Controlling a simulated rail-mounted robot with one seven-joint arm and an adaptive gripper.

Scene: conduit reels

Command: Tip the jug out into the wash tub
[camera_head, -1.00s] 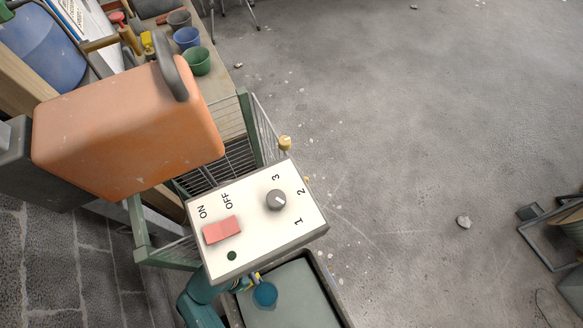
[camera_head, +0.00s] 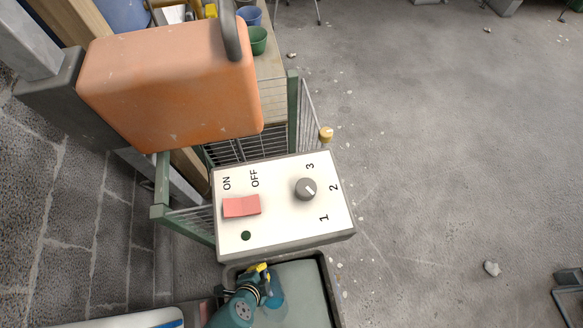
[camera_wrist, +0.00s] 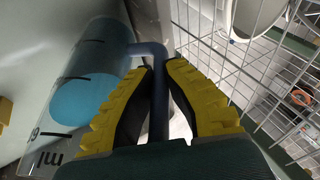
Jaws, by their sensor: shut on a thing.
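The jug (camera_wrist: 92,75) is a clear measuring vessel with dark markings and blue liquid inside. In the wrist view it fills the left side. My gripper (camera_wrist: 158,75) has yellow and black fingers shut on its blue-grey handle. In the head view the jug (camera_head: 276,289) and my gripper (camera_head: 262,272) are low in the picture, seen from above over the left part of the wash tub. The wash tub (camera_head: 329,283) is dark-rimmed with a grey-green inside, partly hidden by the control box and my arm. I cannot tell how far the jug is tilted.
A white control box (camera_head: 283,220) with a red switch and grey knob hides the tub's far side. A large orange can (camera_head: 170,88) stands at upper left. A green-framed wire mesh (camera_head: 293,110) is behind the box. Open concrete floor lies to the right.

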